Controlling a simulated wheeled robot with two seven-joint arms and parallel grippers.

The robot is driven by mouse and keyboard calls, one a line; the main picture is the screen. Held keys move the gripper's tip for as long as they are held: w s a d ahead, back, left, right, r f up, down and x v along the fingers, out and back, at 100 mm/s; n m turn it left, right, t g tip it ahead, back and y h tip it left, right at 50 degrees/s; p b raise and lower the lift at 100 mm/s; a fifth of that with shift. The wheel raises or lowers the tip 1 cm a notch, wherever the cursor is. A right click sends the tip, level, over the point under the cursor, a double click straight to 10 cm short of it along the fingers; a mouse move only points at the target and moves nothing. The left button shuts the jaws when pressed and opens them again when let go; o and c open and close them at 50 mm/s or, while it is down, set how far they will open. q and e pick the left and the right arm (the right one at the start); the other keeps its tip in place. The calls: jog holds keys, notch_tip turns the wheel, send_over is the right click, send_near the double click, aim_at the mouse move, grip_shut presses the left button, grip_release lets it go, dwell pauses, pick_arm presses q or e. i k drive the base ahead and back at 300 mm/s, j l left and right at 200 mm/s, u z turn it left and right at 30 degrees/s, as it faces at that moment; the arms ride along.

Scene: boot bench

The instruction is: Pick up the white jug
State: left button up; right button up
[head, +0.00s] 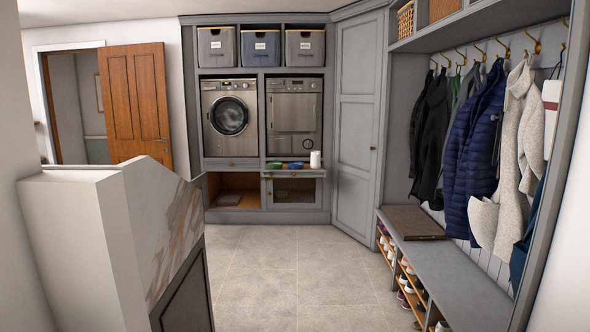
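The white jug (315,160) stands upright on a pull-out shelf (292,173) below the right-hand machine, at the shelf's right end. It is small and far off across the room, and I cannot make out its handle. A green item (274,165) and a blue item (296,165) sit on the same shelf to its left. Neither of my grippers shows in the head view.
A marble-topped counter (150,215) stands close at the left. A grey bench (440,265) with shoes beneath and coats (470,140) above runs along the right. Tiled floor (290,265) between them is clear. An open cabinet (237,185) is left of the shelf.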

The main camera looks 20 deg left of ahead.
aim_at(315, 155)
jog(key=i+j+u, duration=0.35)
jog(key=i, duration=0.95)
jog(key=i+u, duration=0.3)
jog(key=i, duration=1)
jog(key=i+j, duration=0.1)
jog(key=i, duration=2.25)
